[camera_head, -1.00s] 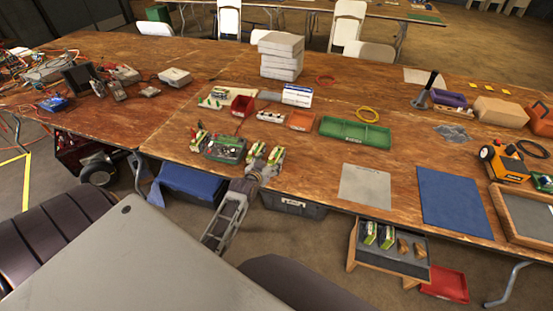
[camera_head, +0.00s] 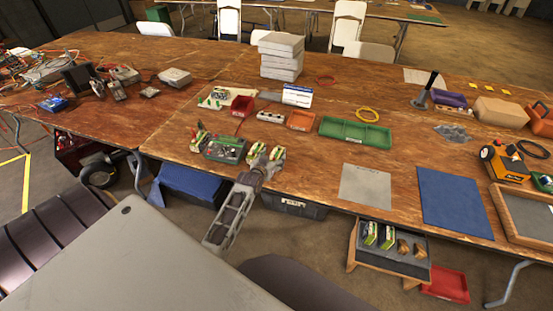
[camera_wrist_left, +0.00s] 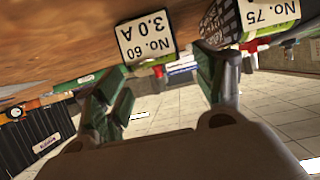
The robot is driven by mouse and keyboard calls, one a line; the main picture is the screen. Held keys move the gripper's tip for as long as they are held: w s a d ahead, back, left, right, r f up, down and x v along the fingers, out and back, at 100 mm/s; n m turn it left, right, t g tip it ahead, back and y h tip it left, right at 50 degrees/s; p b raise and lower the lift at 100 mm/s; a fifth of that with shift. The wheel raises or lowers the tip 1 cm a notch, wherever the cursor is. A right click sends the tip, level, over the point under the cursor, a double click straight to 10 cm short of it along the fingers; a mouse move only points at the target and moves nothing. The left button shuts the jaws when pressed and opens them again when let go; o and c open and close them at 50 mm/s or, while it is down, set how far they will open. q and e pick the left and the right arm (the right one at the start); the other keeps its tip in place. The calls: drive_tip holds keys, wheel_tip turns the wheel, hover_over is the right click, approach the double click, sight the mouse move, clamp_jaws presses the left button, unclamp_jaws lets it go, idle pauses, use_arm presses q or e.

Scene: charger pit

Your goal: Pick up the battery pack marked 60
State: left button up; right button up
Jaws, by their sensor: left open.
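The battery pack marked 60 (camera_wrist_left: 147,37) stands on the table in the left wrist view, with its white label facing the camera and a green edge. A second pack marked 75 (camera_wrist_left: 262,16) stands to its right there, partly cut off. In the head view two green-and-white packs stand at the table's front edge; their marks are too small to read. My left gripper (camera_head: 264,170) is open and empty just in front of them. In the left wrist view its fingers (camera_wrist_left: 165,85) show on either side below the marked-60 pack, not closed on it. My right gripper is not in view.
A green tray of small parts (camera_head: 224,157) and another pack (camera_head: 198,142) stand left of the gripper. A green divided tray (camera_head: 355,133) and a grey mat (camera_head: 366,187) lie to the right. A lower stand (camera_head: 390,262) holds more packs in front of the table.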

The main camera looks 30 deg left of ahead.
sight(277, 154)
use_arm(q)
drive_tip(key=shift+w, duration=0.1)
drive_tip(key=shift+x, duration=2.55)
drive_tip(key=shift+f, duration=0.1)
clamp_jaws()
